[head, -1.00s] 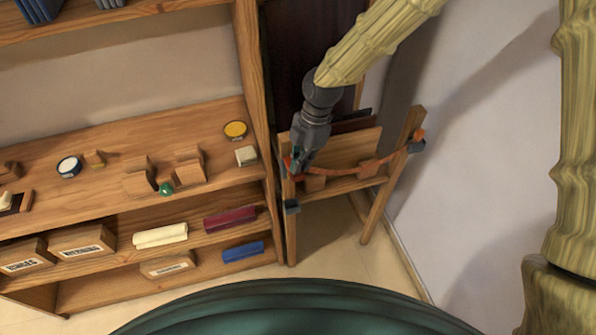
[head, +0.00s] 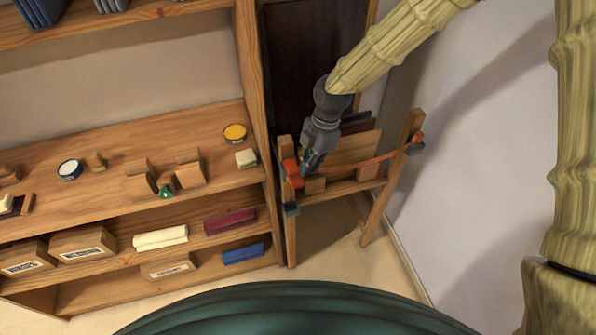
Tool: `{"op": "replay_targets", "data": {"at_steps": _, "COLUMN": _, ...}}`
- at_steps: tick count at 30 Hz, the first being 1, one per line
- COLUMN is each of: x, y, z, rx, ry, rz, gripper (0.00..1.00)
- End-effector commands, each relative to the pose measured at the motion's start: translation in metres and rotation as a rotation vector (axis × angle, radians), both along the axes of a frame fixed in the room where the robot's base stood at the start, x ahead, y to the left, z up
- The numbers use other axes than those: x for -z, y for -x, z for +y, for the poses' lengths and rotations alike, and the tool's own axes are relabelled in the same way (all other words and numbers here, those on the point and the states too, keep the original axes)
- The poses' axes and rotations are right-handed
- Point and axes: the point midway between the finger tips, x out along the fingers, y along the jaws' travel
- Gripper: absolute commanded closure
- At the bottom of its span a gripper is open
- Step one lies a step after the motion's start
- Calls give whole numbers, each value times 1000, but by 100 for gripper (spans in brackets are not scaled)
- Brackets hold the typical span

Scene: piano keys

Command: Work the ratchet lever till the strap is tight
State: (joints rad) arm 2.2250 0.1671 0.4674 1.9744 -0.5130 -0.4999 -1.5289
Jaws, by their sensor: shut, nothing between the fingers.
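The red ratchet lever (head: 292,173) is at the left post of a wooden stand and shows as a raised red block. The orange strap (head: 385,156) runs from the ratchet side across the stand to the right post; its left part is hidden behind my gripper. From this view I cannot tell how tight it is. My gripper (head: 306,170) is shut and empty, pointing down just right of the lever. I cannot tell whether it touches the lever.
The wooden stand (head: 376,212) holds boards behind the strap. A dark clamp-like block (head: 291,209) hangs on its left post. A wooden shelf (head: 110,205) with boxes and tins is close on the left; a white wall (head: 470,160) is on the right.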

Motion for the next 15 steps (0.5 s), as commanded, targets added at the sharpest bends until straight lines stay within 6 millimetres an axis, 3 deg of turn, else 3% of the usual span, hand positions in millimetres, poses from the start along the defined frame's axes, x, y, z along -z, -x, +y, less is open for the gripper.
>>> {"op": "replay_targets", "data": {"at_steps": 8, "x": -2, "y": 0, "z": 0, "rx": -1, "ry": 0, "rz": 0, "gripper": 100}}
{"op": "replay_targets", "data": {"at_steps": 15, "x": -31, "y": -6, "z": -7, "rx": 1, "ry": -1, "rz": -3, "gripper": 100}}
